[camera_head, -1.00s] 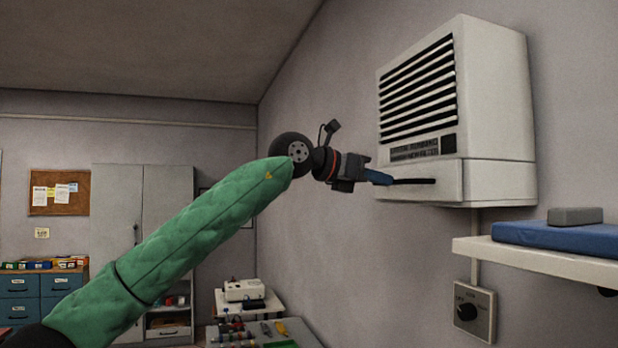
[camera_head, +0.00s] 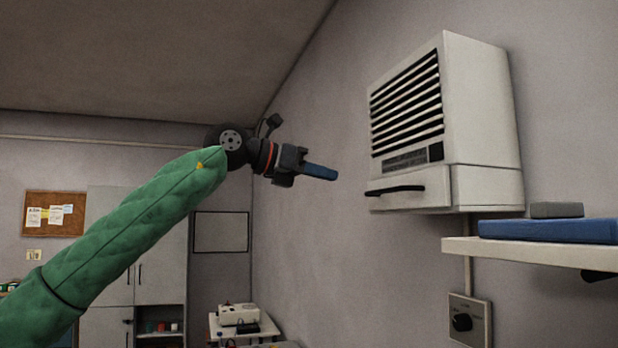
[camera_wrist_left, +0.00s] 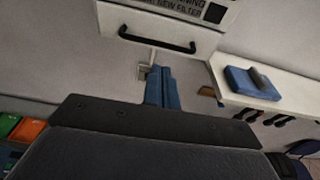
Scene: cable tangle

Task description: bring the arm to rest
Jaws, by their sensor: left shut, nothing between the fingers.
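My left gripper (camera_head: 320,172) has blue fingers, shut together with nothing between them. In the head view it points right, in free air to the left of the wall unit, clear of its handle. The fingers also show in the left wrist view (camera_wrist_left: 160,87), below the black handle (camera_wrist_left: 157,38). My left arm wears a green quilted sleeve and comes in from the lower left. My right gripper is in neither view.
The white slatted wall unit (camera_head: 482,125) has a black drawer handle (camera_head: 395,190). Below it a white shelf (camera_head: 530,254) carries a blue folded item (camera_head: 548,231) and a grey block (camera_head: 556,210). A switch box (camera_head: 470,318) is on the wall. Open air surrounds the gripper.

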